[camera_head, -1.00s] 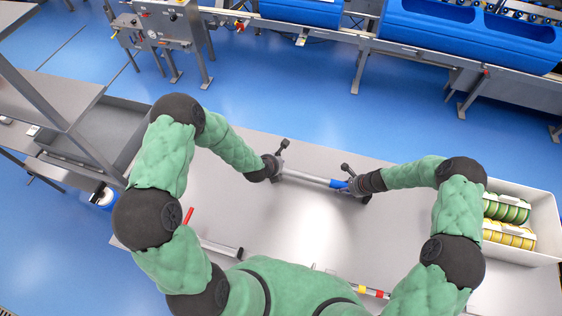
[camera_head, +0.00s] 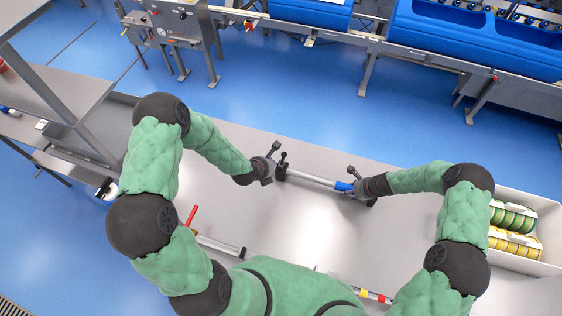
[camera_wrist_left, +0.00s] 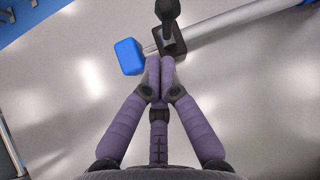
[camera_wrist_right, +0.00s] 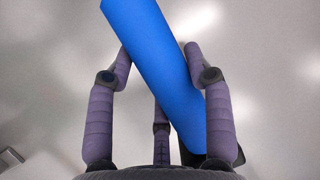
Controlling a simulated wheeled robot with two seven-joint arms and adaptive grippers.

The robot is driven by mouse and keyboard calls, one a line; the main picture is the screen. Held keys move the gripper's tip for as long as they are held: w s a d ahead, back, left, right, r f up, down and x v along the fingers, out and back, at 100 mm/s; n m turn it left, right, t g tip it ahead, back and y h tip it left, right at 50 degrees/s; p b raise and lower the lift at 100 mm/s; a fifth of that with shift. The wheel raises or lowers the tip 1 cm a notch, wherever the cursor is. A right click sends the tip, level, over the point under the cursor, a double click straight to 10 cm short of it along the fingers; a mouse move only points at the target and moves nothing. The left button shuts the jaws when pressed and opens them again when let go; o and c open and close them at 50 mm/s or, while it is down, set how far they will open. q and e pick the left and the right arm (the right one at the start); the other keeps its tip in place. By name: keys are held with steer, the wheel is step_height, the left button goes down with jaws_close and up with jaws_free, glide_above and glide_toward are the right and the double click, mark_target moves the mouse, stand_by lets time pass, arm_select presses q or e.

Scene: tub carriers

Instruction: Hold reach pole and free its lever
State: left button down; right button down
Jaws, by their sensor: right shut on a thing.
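The reach pole (camera_head: 312,179) is a silver tube above the grey table. Its blue grip sleeve (camera_wrist_right: 150,55) runs between the fingers of my right gripper (camera_wrist_right: 162,75), which is shut on it. The sleeve also shows in the head view (camera_head: 343,186). The black lever (camera_wrist_left: 167,12) stands on a dark block (camera_wrist_left: 172,42) near the pole's left end; the lever also shows in the head view (camera_head: 283,158). A blue end cap (camera_wrist_left: 128,57) sits beyond the block. My left gripper (camera_wrist_left: 158,62) is shut and empty, its fingertips close to the block; contact is unclear.
A white bin (camera_head: 535,267) with green (camera_head: 513,217) and yellow (camera_head: 514,243) ringed items stands at the right. A red stick (camera_head: 192,215) and a grey bar (camera_head: 220,245) lie near my body. The middle of the table (camera_head: 310,225) is clear.

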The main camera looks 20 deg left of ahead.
steer(key=shift+s+f, duration=0.1)
steer(key=shift+s, duration=0.05)
arm_select(q)
steer(key=s+a, duration=0.3)
steer(key=shift+s+a+r, duration=0.3)
steer(key=shift+s, duration=0.05)
arm_select(e)
steer(key=shift+c, duration=2.1)
jaws_free()
steer(key=shift+r, duration=0.2)
steer(key=shift+d+r, duration=0.15)
steer(key=shift+r, duration=0.1)
steer(key=v, duration=1.1)
